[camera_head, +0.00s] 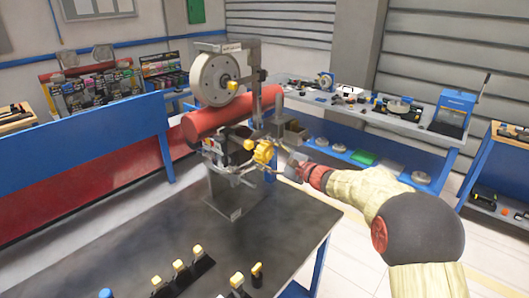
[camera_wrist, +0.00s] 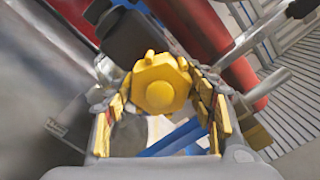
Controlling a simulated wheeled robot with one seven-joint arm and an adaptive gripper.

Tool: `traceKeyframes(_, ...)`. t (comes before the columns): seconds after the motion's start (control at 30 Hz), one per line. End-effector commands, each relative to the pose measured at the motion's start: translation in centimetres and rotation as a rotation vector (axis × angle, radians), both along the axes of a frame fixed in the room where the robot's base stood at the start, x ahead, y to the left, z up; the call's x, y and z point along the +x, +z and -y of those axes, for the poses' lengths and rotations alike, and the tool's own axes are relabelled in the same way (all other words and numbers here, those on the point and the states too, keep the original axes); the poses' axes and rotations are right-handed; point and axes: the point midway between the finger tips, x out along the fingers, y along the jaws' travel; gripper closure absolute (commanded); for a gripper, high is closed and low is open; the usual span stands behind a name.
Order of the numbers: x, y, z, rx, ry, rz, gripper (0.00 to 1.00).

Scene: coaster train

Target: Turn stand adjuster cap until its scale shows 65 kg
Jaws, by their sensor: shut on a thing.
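The stand adjuster cap appears to be the yellow lobed knob (camera_head: 264,151) on the stand in front of the red cylinder. In the wrist view the yellow cap (camera_wrist: 161,88) sits between the two fingers, with small tabs at its edge. My gripper (camera_wrist: 160,80) is shut on it, the yellow-padded fingers touching its left and right sides. In the head view my gripper (camera_head: 272,163) reaches the cap from the right. No scale or kg reading can be made out in either view.
The stand carries a large grey wheel (camera_head: 215,80) and a long red cylinder (camera_head: 222,117) above the dark table (camera_head: 190,240). Several yellow-topped tools (camera_head: 180,270) stand at the table's front. A dark block (camera_wrist: 135,40) lies just behind the cap.

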Motion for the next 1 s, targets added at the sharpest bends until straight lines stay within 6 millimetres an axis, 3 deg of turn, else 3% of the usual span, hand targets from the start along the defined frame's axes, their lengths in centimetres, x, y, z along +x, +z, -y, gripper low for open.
traceKeyframes(1.0, -0.05, -0.06, 0.01, 0.568, -0.002, -0.733, 0.71)
